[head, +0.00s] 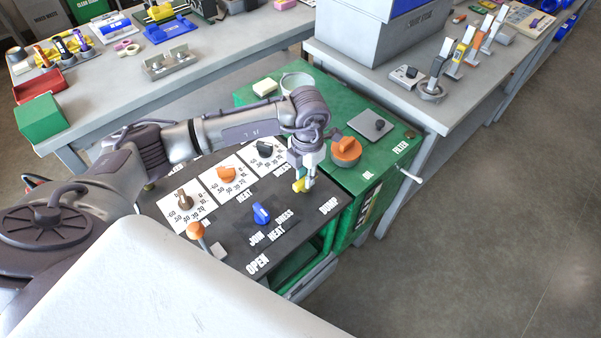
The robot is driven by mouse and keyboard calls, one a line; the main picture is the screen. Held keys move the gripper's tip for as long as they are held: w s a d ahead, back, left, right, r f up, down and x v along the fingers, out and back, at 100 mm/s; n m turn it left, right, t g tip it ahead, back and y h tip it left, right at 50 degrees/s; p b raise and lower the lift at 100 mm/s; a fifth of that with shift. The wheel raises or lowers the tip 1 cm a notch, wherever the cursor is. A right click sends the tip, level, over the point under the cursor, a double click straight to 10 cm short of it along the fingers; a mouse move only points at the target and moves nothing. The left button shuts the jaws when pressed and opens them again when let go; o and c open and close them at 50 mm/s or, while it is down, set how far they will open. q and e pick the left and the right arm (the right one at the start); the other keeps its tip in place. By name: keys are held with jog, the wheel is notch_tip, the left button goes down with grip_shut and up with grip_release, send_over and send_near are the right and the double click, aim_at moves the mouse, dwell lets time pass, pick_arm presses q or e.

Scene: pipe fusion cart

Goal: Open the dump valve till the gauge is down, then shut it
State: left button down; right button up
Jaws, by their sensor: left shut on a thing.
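My left gripper (307,182) points down over the right end of the dark panel (283,222) on the green cart. It is shut on a yellow handle (299,186), which I take for the dump valve; the word DUMP is printed just to its right. The fingers cover part of the handle, so I cannot tell its turn angle. No pressure gauge with a readable needle shows; my left arm hides part of the panel's back edge. My right gripper is out of view.
Several white dials with knobs, one an orange knob (226,173), line the panel's back. A blue knob (261,213) and an orange-topped lever (196,231) stand in front. A big orange knob (345,150) sits right of my gripper. Grey benches stand behind.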

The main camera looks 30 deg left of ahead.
pick_arm(q)
jog(key=shift+a, duration=0.1)
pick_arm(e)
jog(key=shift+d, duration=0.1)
pick_arm(q)
jog(key=c, duration=1.1)
grip_release()
jog(key=shift+r, duration=0.15)
notch_tip(320, 180, up, 12)
jog(key=shift+a, duration=0.1)
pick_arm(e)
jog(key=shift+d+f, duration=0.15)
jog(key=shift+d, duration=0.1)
pick_arm(q)
jog(key=shift+s, duration=0.1)
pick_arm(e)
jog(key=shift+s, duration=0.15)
